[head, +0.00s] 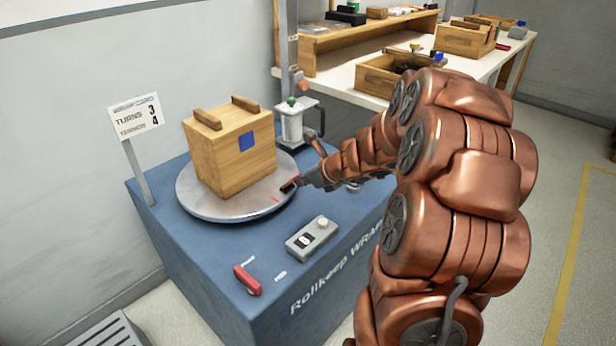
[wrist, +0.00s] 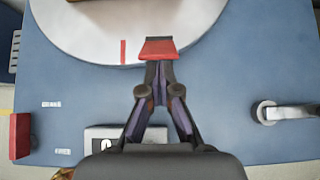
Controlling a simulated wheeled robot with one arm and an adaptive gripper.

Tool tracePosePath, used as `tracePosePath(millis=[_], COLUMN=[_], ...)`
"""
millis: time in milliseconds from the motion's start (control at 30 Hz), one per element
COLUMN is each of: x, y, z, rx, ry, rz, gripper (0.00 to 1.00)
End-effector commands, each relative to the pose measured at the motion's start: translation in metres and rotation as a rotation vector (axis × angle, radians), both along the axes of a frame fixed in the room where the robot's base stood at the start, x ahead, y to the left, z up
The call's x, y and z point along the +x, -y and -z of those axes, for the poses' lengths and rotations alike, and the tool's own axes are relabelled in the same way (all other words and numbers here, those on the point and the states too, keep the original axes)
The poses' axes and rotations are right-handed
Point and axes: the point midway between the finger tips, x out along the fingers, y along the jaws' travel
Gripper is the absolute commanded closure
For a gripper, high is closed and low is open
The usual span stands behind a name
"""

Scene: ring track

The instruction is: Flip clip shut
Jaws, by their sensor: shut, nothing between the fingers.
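The clip (head: 289,185), a small red piece with a black edge, sits at the near rim of the round turntable (head: 225,209). In the wrist view the clip (wrist: 158,48) shows as a red wedge with a dark bar along its far side. My gripper (head: 304,182) is right at the clip; in the wrist view its closed fingertips (wrist: 158,66) meet the clip's near edge, with nothing between them. I cannot tell whether the clip is flipped shut. A wooden crate (head: 228,160) with a blue square stands on the turntable.
On the blue base (head: 190,234) are a grey control box (head: 312,236) with a knob and a red lever (head: 247,281). A film roll post (head: 292,124) stands behind the turntable. A sign (head: 136,117) reads turns 3, tension 4. A workbench (head: 340,88) with boxes is behind.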

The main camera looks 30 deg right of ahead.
Motion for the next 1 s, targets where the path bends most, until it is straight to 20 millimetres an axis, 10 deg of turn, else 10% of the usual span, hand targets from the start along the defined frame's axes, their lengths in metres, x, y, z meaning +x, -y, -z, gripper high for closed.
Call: tracePosePath(millis=[1000], x=[0.017], y=[-0.004], z=[-0.024], rx=[-0.069], ry=[-0.287], rz=[0.0], gripper=[1.0])
